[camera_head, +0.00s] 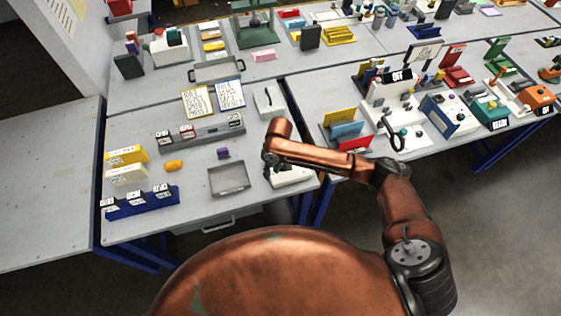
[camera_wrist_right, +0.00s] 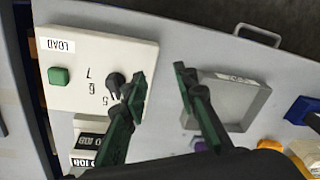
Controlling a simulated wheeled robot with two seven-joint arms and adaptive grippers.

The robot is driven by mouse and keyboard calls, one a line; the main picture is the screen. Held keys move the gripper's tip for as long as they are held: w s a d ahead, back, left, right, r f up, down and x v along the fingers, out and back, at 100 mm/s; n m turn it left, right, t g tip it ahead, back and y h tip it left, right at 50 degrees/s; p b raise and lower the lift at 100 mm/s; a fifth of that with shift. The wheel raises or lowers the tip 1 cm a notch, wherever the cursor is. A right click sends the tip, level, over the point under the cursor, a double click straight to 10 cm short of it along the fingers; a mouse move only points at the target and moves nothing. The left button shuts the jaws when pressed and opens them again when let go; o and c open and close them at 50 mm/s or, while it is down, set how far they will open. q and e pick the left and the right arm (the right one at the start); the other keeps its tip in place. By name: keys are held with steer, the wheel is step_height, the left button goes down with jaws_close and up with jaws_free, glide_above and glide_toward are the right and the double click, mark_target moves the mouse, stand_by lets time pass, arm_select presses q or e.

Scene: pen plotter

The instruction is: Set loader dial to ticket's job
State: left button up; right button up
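The white loader box (camera_head: 292,176) stands at the table's front right corner, partly hidden by my right arm. In the right wrist view, the loader's panel (camera_wrist_right: 82,40) has a LOAD label, a green button (camera_wrist_right: 59,76) and a black dial knob (camera_wrist_right: 115,80); the digits 5, 6 and 7 show beside the knob. My right gripper (camera_wrist_right: 160,76) is open and empty, with one fingertip close beside the knob; contact cannot be told. My left gripper is out of view.
A grey tray (camera_head: 213,190) lies left of the loader, under the other fingertip. Two written sheets (camera_head: 197,101) lie behind. Bare table surrounds the orange piece.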

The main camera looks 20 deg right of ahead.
steer(key=shift+m+h, duration=0.7)
steer(key=shift+m, duration=0.1)
steer(key=w+d+r, duration=0.2)
steer(key=w+d, duration=0.1)
steer(key=w+d+r, duration=0.2)
steer(key=shift+w, duration=0.2)
step_height(320, 180, down, 8)
steer(key=shift+r, duration=0.25)
jaws_close()
